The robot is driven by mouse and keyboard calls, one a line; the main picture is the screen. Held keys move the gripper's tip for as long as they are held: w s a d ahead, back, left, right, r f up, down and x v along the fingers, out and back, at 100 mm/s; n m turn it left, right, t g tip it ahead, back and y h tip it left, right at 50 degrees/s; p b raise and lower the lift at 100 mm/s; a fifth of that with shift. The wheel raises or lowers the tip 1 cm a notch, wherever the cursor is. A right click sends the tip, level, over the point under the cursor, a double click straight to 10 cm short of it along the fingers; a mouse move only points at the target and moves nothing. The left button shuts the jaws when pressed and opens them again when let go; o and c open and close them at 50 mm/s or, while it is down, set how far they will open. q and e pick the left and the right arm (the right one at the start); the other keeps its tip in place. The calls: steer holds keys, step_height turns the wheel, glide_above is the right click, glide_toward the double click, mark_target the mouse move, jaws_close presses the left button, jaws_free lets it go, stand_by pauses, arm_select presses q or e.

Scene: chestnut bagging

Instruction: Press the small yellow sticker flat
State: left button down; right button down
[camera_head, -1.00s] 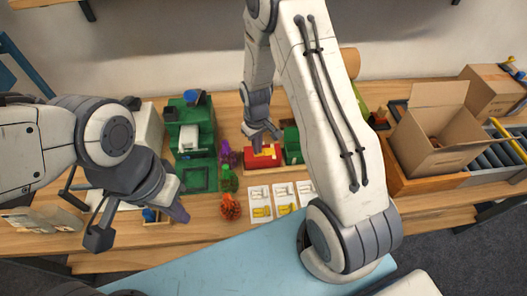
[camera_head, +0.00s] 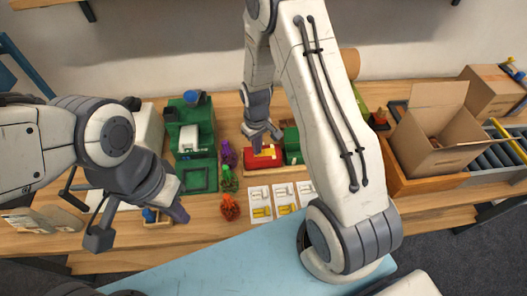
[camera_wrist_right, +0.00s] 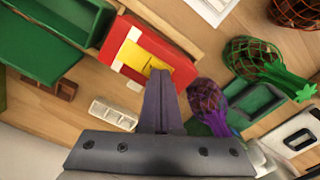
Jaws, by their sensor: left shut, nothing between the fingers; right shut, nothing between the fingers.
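A red box (camera_head: 263,161) with a yellow top area lies on the wooden table below my right gripper. The right wrist view shows the red box (camera_wrist_right: 175,54) closer, with a yellow patch (camera_wrist_right: 134,55) and white pieces at its edges. A small darker yellow piece (camera_wrist_right: 156,64) lies right at the fingertips, partly hidden by them. My right gripper (camera_head: 259,144) is shut and empty, its tips over the yellow area; I cannot tell whether they touch it. In the right wrist view its fingers (camera_wrist_right: 161,74) are together. My left gripper (camera_head: 181,214) is shut and empty, away at the left.
Net bags in purple (camera_head: 229,155), green (camera_head: 229,181) and orange (camera_head: 230,208) stand left of the box. White cards (camera_head: 260,203) with yellow marks lie in front. Green bins (camera_head: 198,175) stand left. An open carton (camera_head: 438,160) stands far right.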

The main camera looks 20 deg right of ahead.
steer(key=shift+r+p, duration=2.85)
steer(key=shift+r, duration=0.65)
steer(key=s+a+r+n+b, duration=0.2)
steer(key=s+a+r, duration=0.7)
steer(key=a+r, duration=0.3)
steer(key=s+a+r+n+b, duration=0.1)
steer(key=s+r, duration=0.2)
steer(key=s, duration=0.4)
steer(key=s+a+r+n+y, duration=0.1)
steer(key=s+r, duration=0.2)
steer(key=s, duration=0.4)
steer(key=shift+s+b, duration=0.35)
steer(key=shift+s, duration=0.05)
